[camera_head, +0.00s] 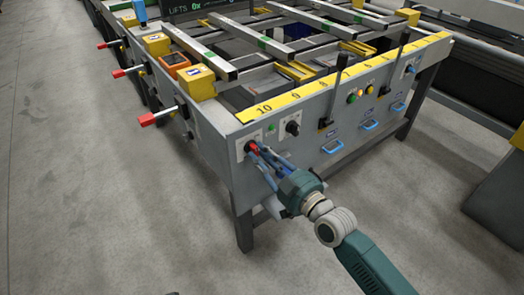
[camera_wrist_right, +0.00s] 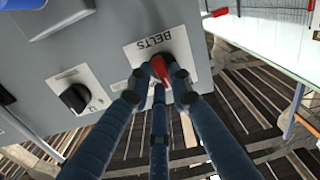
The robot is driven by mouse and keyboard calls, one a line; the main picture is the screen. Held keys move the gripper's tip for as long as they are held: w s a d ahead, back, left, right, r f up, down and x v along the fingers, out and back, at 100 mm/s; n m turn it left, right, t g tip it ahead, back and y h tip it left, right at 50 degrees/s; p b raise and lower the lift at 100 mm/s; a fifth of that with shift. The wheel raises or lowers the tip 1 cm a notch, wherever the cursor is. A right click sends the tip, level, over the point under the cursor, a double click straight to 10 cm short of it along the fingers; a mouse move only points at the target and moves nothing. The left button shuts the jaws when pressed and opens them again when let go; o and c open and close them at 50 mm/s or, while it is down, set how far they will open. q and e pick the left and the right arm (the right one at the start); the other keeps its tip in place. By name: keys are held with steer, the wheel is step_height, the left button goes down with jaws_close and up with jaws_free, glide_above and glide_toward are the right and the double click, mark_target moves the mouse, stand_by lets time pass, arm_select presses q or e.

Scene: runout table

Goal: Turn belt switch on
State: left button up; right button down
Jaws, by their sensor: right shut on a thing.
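The belt switch (camera_wrist_right: 160,72) is a red knob on a pale plate marked BELTS, seen upside down in the right wrist view. In the head view the red knob (camera_head: 253,147) shows at the near left end of the table's front panel. My right gripper (camera_wrist_right: 157,85) has its blue fingers closed around the knob, with part of the red showing between them. In the head view my right gripper (camera_head: 262,156) reaches the panel from the lower right. The fingers partly hide the knob.
A black rotary switch (camera_head: 292,128) sits just right of the belt switch on the grey panel. Blue handles (camera_head: 332,146), lit buttons (camera_head: 351,98) and black levers (camera_head: 326,122) lie farther right. Red-tipped handles (camera_head: 155,118) stick out on the left side. The floor in front is clear.

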steer(key=m+p, duration=0.1)
steer(key=m, duration=0.4)
steer(key=shift+f+m, duration=0.15)
steer(key=shift+m, duration=1.35)
arm_select(q)
step_height(320, 180, down, 7)
steer(key=s, duration=0.2)
steer(key=shift+s+a+r+p, duration=0.2)
steer(key=shift+s+p, duration=0.15)
steer(key=shift+s, duration=0.05)
arm_select(e)
steer(key=shift+f+m, duration=0.15)
steer(key=shift+m, duration=1.15)
steer(key=c, duration=1.6)
jaws_free()
arm_select(q)
steer(key=shift+w, duration=0.1)
arm_select(e)
steer(key=shift+o, duration=0.2)
arm_select(q)
steer(key=shift+d, duration=0.15)
